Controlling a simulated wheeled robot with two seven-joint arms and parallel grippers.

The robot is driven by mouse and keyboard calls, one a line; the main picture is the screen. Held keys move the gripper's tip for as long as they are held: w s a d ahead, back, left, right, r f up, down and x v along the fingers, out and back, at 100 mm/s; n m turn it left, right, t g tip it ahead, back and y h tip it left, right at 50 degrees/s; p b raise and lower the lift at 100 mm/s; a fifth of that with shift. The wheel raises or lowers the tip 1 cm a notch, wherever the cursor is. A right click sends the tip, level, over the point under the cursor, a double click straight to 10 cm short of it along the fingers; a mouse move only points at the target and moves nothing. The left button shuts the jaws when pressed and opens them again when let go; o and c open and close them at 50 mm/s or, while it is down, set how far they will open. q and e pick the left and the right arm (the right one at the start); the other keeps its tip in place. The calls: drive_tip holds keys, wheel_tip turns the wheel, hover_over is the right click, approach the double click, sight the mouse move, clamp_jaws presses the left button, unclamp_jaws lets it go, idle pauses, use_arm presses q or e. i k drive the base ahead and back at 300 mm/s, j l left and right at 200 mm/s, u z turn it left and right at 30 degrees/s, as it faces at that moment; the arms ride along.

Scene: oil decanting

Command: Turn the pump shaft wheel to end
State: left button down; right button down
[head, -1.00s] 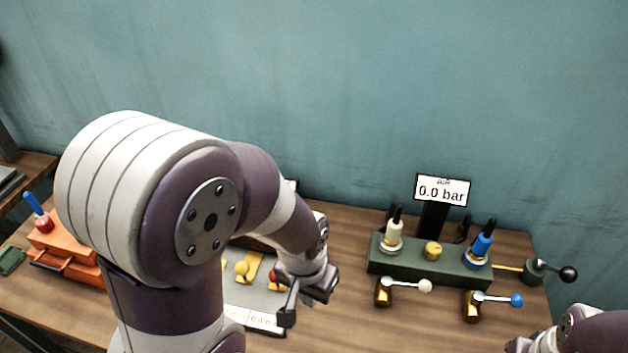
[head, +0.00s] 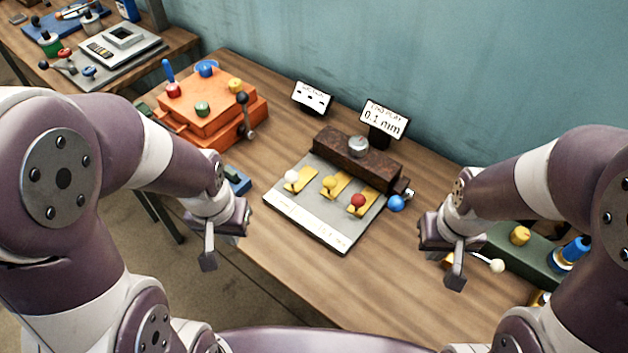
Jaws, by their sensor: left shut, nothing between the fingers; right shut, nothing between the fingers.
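No part here is plainly marked as the pump shaft wheel. A grey plate fixture (head: 335,238) on the table carries a brown block (head: 352,160). A blue round knob (head: 396,203) is at the block's right end. A display (head: 383,118) behind it reads 0.1 mm. My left gripper (head: 208,262) is shut and empty, in front of the table's edge, left of the plate. My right gripper (head: 455,278) is shut and empty, right of the plate and below the blue knob.
White, yellow and red balls on yellow levers sit on the plate. A green block (head: 525,248) with knobs is at the right, partly hidden by my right arm. A second table (head: 180,42) with a grey device is at the far left. The front middle of the table is clear.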

sight(358, 147)
drive_tip(key=i+j+z, duration=0.3)
drive_tip(key=i+j, duration=0.2)
drive_tip(key=i+j+z, duration=0.25)
drive_tip(key=i+j, duration=0.2)
drive_tip(key=j, duration=0.15)
